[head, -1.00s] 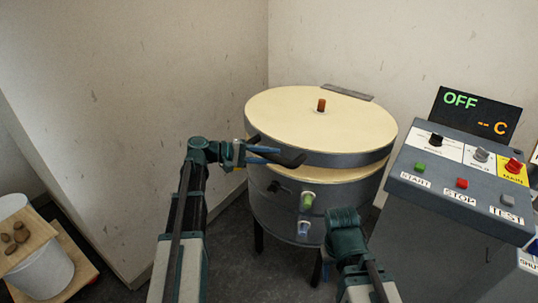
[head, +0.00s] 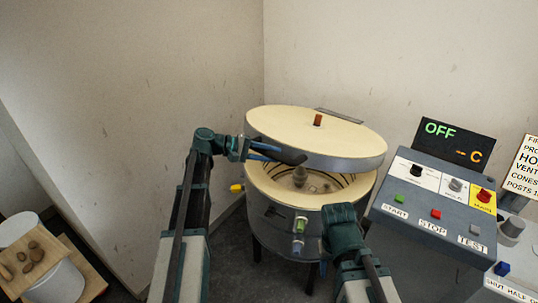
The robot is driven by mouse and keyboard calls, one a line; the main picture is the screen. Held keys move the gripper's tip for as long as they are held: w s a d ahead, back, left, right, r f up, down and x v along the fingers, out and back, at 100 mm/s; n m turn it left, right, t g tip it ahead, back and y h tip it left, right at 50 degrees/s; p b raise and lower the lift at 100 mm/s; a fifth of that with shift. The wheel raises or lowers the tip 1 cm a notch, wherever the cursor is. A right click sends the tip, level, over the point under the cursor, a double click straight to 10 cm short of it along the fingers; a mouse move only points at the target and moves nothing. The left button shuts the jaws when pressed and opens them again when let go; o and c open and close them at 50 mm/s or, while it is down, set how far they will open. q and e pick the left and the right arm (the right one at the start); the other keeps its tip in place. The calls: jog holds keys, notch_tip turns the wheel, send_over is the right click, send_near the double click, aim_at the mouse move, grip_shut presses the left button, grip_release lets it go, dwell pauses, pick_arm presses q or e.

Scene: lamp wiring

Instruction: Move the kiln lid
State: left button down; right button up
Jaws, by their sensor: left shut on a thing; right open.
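The kiln lid (head: 310,134) is a round cream disc with a grey rim and a brown knob (head: 318,119) on top. It is tilted up on its hinge (head: 339,115) at the back, with a gap at the front. The kiln body (head: 262,211) is a grey drum with a cream rim. Through the gap I see a greyish object (head: 299,175) and others inside. My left gripper (head: 280,155) is shut on the dark lid handle at the lid's front left edge. My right gripper (head: 340,222) is in front of the kiln; its fingers are mostly hidden behind its own wrist.
A control panel (head: 440,212) with buttons and a display (head: 455,144) reading OFF stands right of the kiln. A white bucket (head: 52,285) with a board and several brown lumps is at lower left. Walls stand close behind and left. A yellow plug (head: 237,188) projects from the kiln's left side.

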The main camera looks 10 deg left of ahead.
pick_arm(q)
notch_tip(320, 180, up, 8)
jog(key=w+d+p, duration=0.1)
jog(key=w+p, duration=0.2)
jog(key=p, duration=0.3)
jog(key=shift+f+p, duration=0.15)
jog(key=shift+p, duration=0.2)
jog(key=shift+s, duration=0.1)
jog(key=c, duration=0.6)
grip_release()
jog(key=shift+a, duration=0.1)
jog(key=p+v, duration=0.4)
jog(key=v, duration=0.9)
jog(key=shift+a, duration=0.3)
jog(key=shift+s, duration=0.1)
